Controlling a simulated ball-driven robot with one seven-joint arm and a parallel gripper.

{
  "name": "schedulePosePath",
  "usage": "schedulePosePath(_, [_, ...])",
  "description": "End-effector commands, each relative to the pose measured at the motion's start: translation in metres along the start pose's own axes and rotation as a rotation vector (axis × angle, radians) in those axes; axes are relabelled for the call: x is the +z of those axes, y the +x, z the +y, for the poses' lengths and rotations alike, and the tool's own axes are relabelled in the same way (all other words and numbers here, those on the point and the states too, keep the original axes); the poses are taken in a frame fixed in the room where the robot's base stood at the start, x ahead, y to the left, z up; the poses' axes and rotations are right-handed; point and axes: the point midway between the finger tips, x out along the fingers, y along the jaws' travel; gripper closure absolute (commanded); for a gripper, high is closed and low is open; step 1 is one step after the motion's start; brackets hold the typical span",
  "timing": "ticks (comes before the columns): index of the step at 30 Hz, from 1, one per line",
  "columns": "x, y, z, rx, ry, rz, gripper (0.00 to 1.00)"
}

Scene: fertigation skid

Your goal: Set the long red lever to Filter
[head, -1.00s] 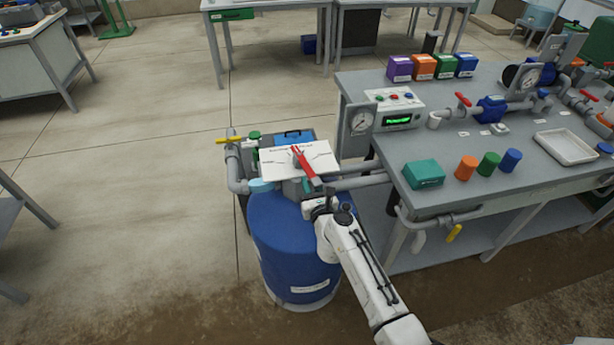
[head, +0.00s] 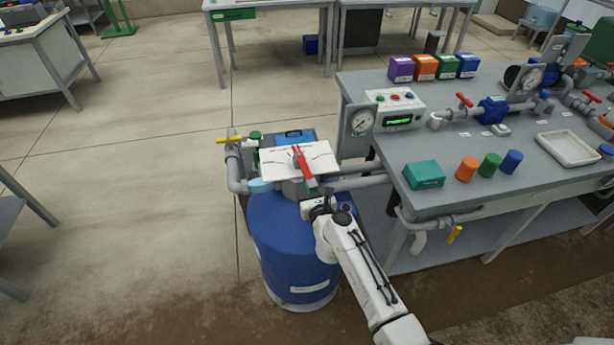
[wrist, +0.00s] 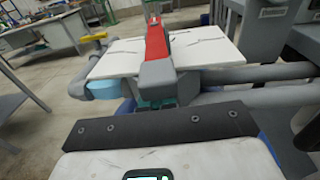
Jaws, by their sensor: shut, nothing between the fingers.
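The long red lever (head: 303,163) lies across a white labelled plate (head: 326,157) above the blue tank (head: 290,240). In the head view its near end points towards my arm, slightly right. The plate's printed words are too small to read. In the wrist view the red lever (wrist: 155,42) runs away from me over the white plate (wrist: 205,48), with a grey block at its near end. My gripper (head: 314,194) is shut and empty at the lever's near end. The fingertips are hard to make out, and I cannot tell whether they touch the lever.
A yellow-handled valve (head: 229,140) and grey pipes stand left of the plate. On the right is a grey bench (head: 440,150) with a gauge (head: 361,121), a teal box (head: 424,174) and coloured cylinders. Open floor lies to the left.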

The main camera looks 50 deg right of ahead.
Motion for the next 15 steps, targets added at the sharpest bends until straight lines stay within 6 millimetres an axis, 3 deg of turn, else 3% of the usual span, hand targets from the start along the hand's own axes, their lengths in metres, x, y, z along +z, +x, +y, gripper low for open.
schedulePosePath(1, [0.035,0.012,0.006,0.004,0.009,-0.054,1.00])
schedulePosePath(6, [0.035,0.012,0.005,0.004,0.009,-0.054,0.99])
schedulePosePath(9, [0.035,0.012,0.005,0.004,0.009,-0.054,0.90])
schedulePosePath(10, [0.010,0.003,0.003,0.005,0.000,-0.012,0.87])
schedulePosePath(15, [0.009,-0.002,0.002,0.003,-0.001,-0.011,0.71])
